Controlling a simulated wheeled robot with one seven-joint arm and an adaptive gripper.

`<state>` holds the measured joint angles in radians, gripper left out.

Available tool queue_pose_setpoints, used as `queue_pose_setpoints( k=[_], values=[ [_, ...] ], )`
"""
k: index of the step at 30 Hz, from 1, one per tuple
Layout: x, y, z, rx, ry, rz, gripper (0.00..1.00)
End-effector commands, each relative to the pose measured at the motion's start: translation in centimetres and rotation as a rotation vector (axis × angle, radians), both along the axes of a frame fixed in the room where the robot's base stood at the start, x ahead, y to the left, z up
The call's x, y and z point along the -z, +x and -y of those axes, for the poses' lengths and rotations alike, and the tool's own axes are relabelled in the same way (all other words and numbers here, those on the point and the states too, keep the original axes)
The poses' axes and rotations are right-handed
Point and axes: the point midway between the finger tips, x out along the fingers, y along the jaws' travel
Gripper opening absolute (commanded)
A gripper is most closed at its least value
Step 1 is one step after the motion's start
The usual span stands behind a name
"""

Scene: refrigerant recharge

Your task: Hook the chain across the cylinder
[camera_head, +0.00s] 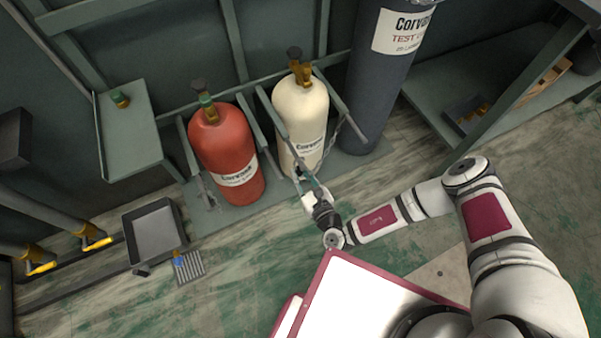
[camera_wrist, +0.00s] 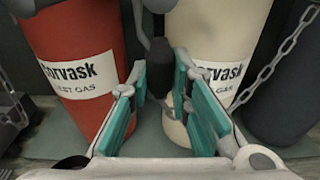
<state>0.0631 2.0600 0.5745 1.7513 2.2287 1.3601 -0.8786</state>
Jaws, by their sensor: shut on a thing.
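The cream cylinder (camera_head: 300,115) stands upright in a bay between two grey side rails. In the wrist view the cream cylinder (camera_wrist: 222,40) is right of centre. The chain (camera_head: 345,132) runs from the right rail down toward my gripper (camera_head: 307,180), low in front of the cylinder. In the wrist view the chain (camera_wrist: 268,68) slopes from upper right to behind the right finger. My gripper (camera_wrist: 162,78) has its teal pads around a dark grey end piece (camera_wrist: 158,62), which seems to be the chain's end. Its hook and the catch are not clear.
A red cylinder (camera_head: 222,150) stands in the left bay, close to my gripper. A tall dark cylinder (camera_head: 372,95) stands to the right. A grey tray (camera_head: 155,238) and a slotted plate (camera_head: 190,267) lie on the floor at left. Open floor lies in front of the bays.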

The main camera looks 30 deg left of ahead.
Motion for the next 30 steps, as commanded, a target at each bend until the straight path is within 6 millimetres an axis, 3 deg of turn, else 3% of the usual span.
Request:
queue_pose_setpoints(
  k=[1,3,4,17,30],
  values=[
    [0.0,0.0,0.0,0.0,0.0,0.0,0.23],
    [0.0,0.0,0.0,0.0,0.0,0.0,0.39],
    [0.0,0.0,0.0,0.0,0.0,0.0,0.42],
    [-0.1,-0.6,0.8,0.0,-0.002,-0.001,0.42],
    [-1.1,-5.6,7.3,0.001,0.0,-0.003,0.42]
  ],
)
